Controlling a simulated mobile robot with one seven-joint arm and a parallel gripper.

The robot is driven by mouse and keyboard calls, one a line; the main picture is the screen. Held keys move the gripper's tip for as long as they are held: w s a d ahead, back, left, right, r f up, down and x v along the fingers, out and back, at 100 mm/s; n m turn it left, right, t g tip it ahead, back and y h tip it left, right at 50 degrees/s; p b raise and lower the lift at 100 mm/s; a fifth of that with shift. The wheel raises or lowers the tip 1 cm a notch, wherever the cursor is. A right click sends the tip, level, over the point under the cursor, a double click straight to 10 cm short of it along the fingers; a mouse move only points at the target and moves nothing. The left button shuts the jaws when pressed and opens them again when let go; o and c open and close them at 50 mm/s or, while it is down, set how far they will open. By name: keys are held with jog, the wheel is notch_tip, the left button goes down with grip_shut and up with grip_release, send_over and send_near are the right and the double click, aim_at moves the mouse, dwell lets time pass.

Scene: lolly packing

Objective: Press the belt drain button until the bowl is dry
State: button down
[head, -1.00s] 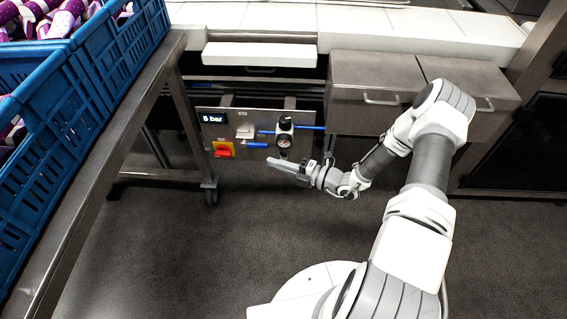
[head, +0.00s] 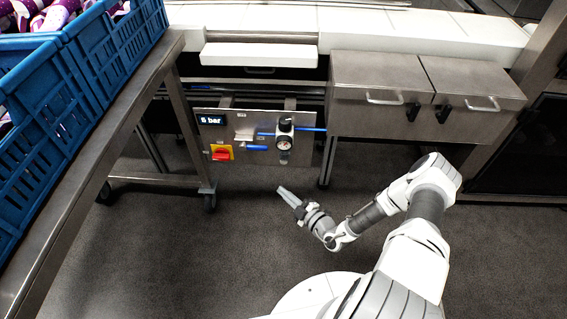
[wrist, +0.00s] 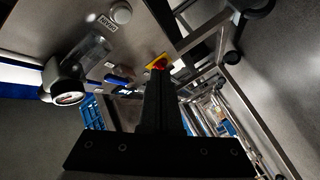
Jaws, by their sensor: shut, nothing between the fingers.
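A steel panel (head: 230,166) under the belt carries an air unit with a round gauge (head: 284,143) and a bowl (head: 284,158) below it. The bowl also shows in the wrist view (wrist: 93,52) beside the gauge (wrist: 66,92); I cannot tell whether liquid is in it. A round pale button (wrist: 121,12) with a small label sits on a grey surface in the wrist view. My gripper (head: 281,189) is shut and empty, below and in front of the panel, apart from it. Its fingers (wrist: 158,95) cover part of the wrist view.
The panel has a lit bar display (head: 210,120), a red-and-yellow switch (head: 221,153) and blue hoses (head: 311,129). A steel table (head: 180,80) with blue crates (head: 90,75) stands left. Steel boxes with handles (head: 380,75) hang right. The floor before the panel is clear.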

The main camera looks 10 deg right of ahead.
jog(key=shift+w, duration=0.1)
jog(key=b, duration=0.4)
send_near(280, 163)
jog(key=shift+s+a+x, duration=0.1)
jog(key=shift+a+x, duration=0.1)
jog(key=shift+x, duration=0.7)
jog(key=shift+s+a+x, duration=0.1)
jog(key=shift+a+x, duration=0.05)
jog(key=shift+x, duration=0.7)
jog(key=shift+s+a+x, duration=0.15)
jog(key=shift+a+x, duration=0.05)
jog(key=shift+x, duration=0.7)
jog(key=shift+w, duration=0.1)
jog(key=shift+w+d, duration=0.1)
jog(key=shift+w, duration=0.2)
jog(key=shift+w+d, duration=0.15)
jog(key=shift+w, duration=0.35)
dwell(1.2)
jog(key=shift+s, duration=0.9)
jog(key=shift+s+a+p, duration=0.1)
jog(key=shift+a+p, duration=0.15)
jog(key=shift+p, duration=0.05)
